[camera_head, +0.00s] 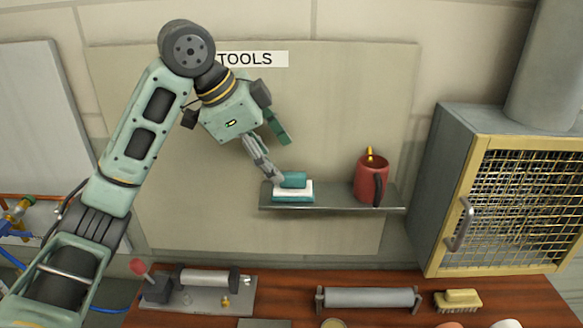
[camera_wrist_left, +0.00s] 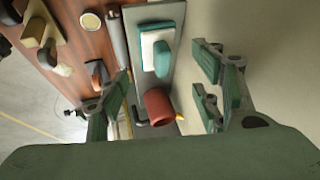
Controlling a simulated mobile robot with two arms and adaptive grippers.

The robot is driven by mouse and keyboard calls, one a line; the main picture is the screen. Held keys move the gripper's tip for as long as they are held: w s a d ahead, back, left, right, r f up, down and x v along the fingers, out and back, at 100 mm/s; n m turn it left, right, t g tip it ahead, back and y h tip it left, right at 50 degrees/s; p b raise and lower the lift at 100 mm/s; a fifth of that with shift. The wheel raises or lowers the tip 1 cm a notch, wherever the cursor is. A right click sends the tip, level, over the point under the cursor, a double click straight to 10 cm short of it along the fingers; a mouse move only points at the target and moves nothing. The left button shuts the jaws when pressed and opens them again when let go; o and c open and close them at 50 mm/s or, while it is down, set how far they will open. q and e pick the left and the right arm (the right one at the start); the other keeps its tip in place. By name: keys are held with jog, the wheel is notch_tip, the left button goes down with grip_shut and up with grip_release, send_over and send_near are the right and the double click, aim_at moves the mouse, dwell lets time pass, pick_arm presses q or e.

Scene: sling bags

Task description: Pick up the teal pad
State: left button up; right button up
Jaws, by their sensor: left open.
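The teal pad (camera_head: 293,181) sits at the left end of a grey wall shelf (camera_head: 335,203), with a white block and a thin teal base under its teal top. It also shows in the left wrist view (camera_wrist_left: 162,58), between and beyond my fingers. My left gripper (camera_head: 281,160) is open and empty, just above and left of the pad. One finger reaches down close to the pad's upper left; I cannot tell whether it touches. In the left wrist view, the fingers of the left gripper (camera_wrist_left: 164,80) stand wide apart. My right gripper is in neither view.
A red mug (camera_head: 369,181) holding something yellow stands to the right on the same shelf. A wire-fronted grey cabinet (camera_head: 455,150) is farther right. Below is a wooden bench (camera_head: 290,312) with a roller (camera_head: 367,298) and a yellow brush (camera_head: 458,299). The wall behind the shelf is close.

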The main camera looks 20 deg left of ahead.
aim_at(291, 182)
pick_arm(q)
jog(key=shift+w+f, duration=0.1)
jog(key=shift+w, duration=0.15)
jog(key=shift+w+d+f, duration=0.15)
jog(key=shift+f, duration=0.15)
jog(key=shift+d+f+p, duration=0.45)
jog(key=shift+f, duration=0.2)
jog(key=p+x, duration=0.2)
jog(key=x, duration=0.2)
jog(key=shift+d+f, duration=0.15)
jog(key=shift+f, duration=0.1)
jog(key=shift+w+d+f, duration=0.1)
jog(key=shift+w+f, duration=0.05)
jog(key=shift+f, duration=0.15)
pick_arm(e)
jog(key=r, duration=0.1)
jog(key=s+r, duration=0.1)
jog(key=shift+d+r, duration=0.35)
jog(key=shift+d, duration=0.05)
pick_arm(q)
jog(key=shift+c, duration=0.3)
jog(key=c, duration=0.9)
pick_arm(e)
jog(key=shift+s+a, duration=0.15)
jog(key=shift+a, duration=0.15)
